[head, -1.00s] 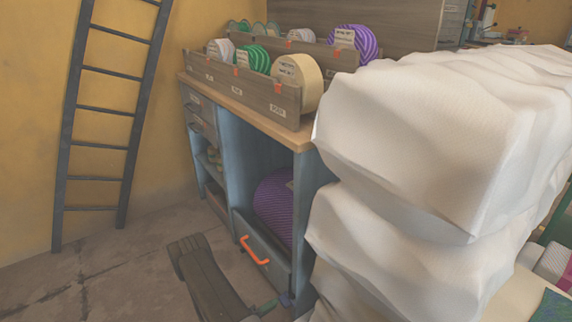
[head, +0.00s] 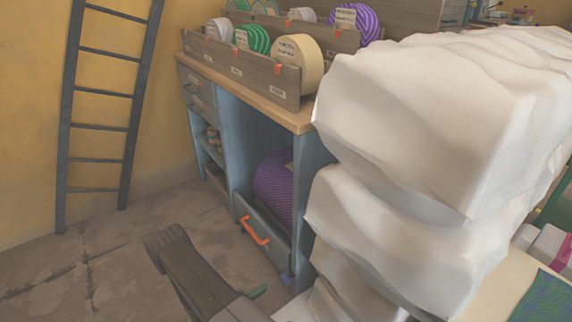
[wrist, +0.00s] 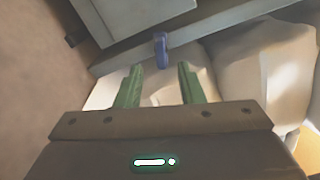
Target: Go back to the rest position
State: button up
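My gripper (wrist: 157,85) shows in the wrist view with its two green fingers spread apart and nothing between them. Beyond the fingertips is a small blue-purple piece (wrist: 161,50) on the edge of the cabinet. The arm is in front of the blue cabinet (head: 312,160), low near the floor.
White wrapped bundles (head: 420,120) are stacked close on the right. Ribbon rolls (head: 297,62) stand in wooden racks on the cabinet. A dark ladder (head: 103,92) leans at the left wall. The floor (head: 85,265) at left is clear.

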aim_at(280, 278)
jog(key=b+x, duration=0.2)
jog(key=x, duration=0.8)
jog(key=shift+d, duration=0.15)
jog(key=shift+m, duration=0.4)
jog(key=shift+s+r+m, duration=0.1)
jog(key=shift+m, duration=0.85)
jog(key=shift+r+m, duration=0.15)
jog(key=shift+m, duration=0.8)
